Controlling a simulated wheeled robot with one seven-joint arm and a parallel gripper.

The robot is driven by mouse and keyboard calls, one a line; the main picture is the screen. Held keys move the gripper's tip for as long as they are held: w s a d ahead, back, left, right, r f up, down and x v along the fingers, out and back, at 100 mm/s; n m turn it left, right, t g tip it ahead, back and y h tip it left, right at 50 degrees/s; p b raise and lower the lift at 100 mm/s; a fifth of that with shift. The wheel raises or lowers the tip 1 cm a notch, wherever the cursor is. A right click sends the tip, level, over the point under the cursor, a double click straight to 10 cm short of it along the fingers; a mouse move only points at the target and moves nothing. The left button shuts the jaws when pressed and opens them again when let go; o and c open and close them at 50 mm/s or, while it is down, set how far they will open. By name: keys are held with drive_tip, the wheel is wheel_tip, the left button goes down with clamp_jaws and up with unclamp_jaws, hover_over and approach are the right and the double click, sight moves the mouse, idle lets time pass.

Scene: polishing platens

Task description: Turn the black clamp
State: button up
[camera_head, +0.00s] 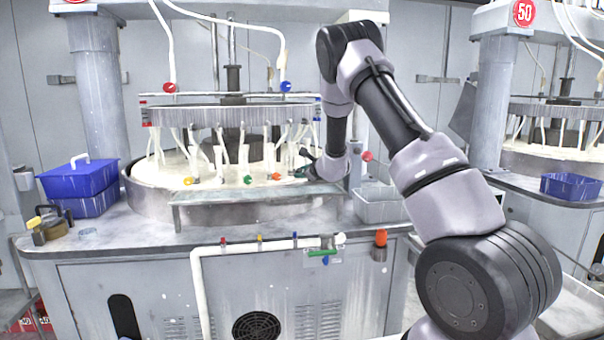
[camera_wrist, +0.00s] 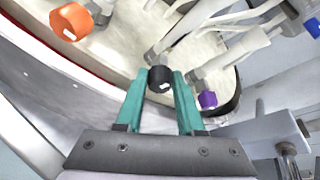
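The black clamp (camera_wrist: 160,79) is a short dark knob with a small white mark, at the end of a white hose fitting. It sits between the green fingertips of my gripper (camera_wrist: 161,84) in the wrist view. The fingers lie along both sides of it and the clamp fills the gap, so they look closed on it. In the head view my gripper (camera_head: 312,170) is at the right side of the round platen machine (camera_head: 150,203), and I cannot make out the black clamp there.
An orange clamp (camera_wrist: 71,22) and a purple clamp (camera_wrist: 207,100) are close to the black one. White hoses (camera_wrist: 205,20) crowd above. A grey shelf (camera_head: 255,195) crosses the machine's front. A blue bin (camera_head: 80,178) stands left, and a grey tray (camera_head: 380,207) right.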

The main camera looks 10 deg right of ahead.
drive_tip(key=o, duration=0.4)
drive_tip(key=shift+s, duration=0.1)
drive_tip(key=shift+a+f, duration=0.1)
drive_tip(key=shift+f, duration=0.05)
